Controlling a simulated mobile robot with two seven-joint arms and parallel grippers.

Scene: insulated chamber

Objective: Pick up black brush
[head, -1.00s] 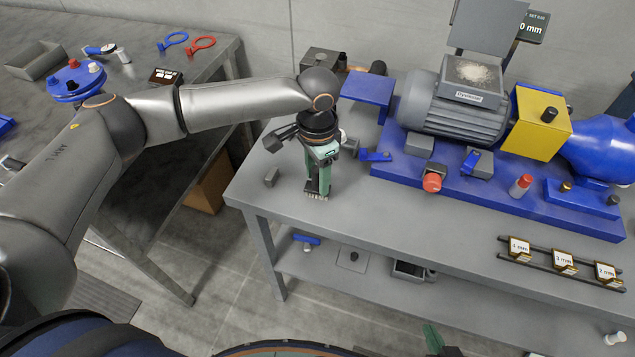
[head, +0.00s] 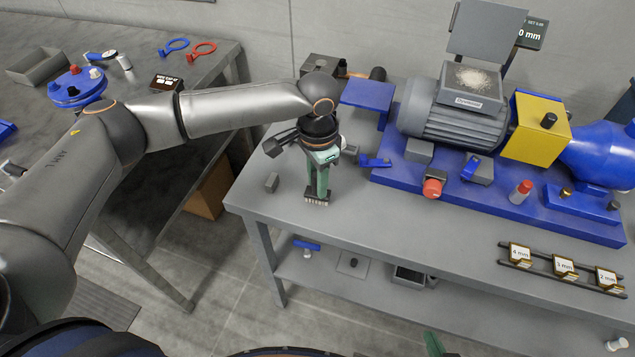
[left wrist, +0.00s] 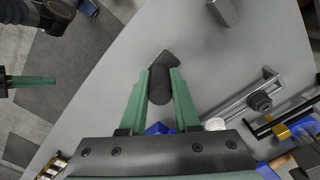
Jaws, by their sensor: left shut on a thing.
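My left gripper (head: 319,178) points down over the front left part of the grey workbench. Its green fingers are shut on the black brush (head: 316,197), whose pale-tipped bristles show just below the fingertips. I cannot tell whether the bristles touch the bench top. In the left wrist view the brush's dark round handle (left wrist: 160,86) sits between the two green fingers, with a dark flat part beyond it. Of my right gripper, only a green finger part (head: 433,343) shows at the bottom edge of the head view. Its opening cannot be made out.
A blue-based machine with a grey motor (head: 455,115) fills the back right of the workbench (head: 400,205). A small grey block (head: 272,182) stands left of the gripper. Labelled pieces (head: 563,266) sit on a rack at right. The bench front between is clear.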

